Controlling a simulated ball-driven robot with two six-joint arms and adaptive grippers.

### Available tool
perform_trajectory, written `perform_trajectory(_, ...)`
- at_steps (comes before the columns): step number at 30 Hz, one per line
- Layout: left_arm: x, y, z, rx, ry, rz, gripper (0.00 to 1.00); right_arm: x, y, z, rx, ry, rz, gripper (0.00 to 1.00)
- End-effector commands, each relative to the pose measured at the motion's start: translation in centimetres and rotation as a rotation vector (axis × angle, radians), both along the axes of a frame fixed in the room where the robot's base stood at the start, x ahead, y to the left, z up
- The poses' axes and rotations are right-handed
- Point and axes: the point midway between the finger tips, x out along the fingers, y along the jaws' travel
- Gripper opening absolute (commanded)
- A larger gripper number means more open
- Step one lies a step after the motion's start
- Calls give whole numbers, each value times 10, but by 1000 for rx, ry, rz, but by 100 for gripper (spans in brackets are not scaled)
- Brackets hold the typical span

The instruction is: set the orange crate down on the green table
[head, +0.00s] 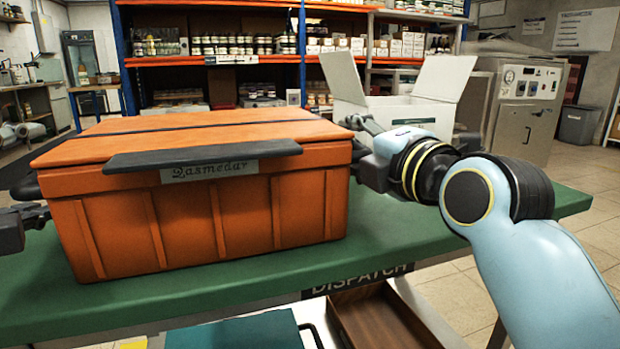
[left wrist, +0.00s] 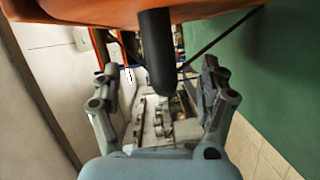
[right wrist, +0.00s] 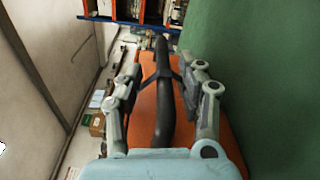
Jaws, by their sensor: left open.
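The orange crate (head: 200,215), with a lid and a name label, stands upright over the green table (head: 420,235). I see no gap under its front edge. My left gripper (head: 22,215) is at the crate's left end, partly cut off by the picture edge. In the left wrist view its fingers (left wrist: 160,80) are spread apart, with the crate's dark handle (left wrist: 155,55) between them and clear of both. My right gripper (head: 368,150) is at the right end. In the right wrist view its fingers (right wrist: 160,72) straddle the other dark handle (right wrist: 163,110); whether they touch it is unclear.
An open white box (head: 405,100) stands behind the crate at the right. Shelves of jars (head: 235,45) are at the back. A sign reading DISPATCH (head: 357,280) is on the table's front, above a brown tray (head: 380,320). The table's right end is free.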

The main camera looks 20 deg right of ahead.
Motion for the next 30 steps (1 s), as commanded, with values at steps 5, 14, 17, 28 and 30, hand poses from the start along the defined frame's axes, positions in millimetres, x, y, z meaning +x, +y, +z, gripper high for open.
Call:
perform_trajectory(5,-3,22,-1,9,2,-1,77,0,0,0,0,0,0,38)
perform_trajectory(14,-7,48,-1,4,2,-1,77,0,0,0,0,0,0,38)
perform_trajectory(17,-7,51,0,0,1,-2,77,0,0,0,0,0,0,38)
perform_trajectory(28,-7,52,0,-2,2,-2,77,0,0,0,0,0,0,46)
perform_trajectory(30,-7,52,0,-2,2,-2,77,0,0,0,0,0,0,55)
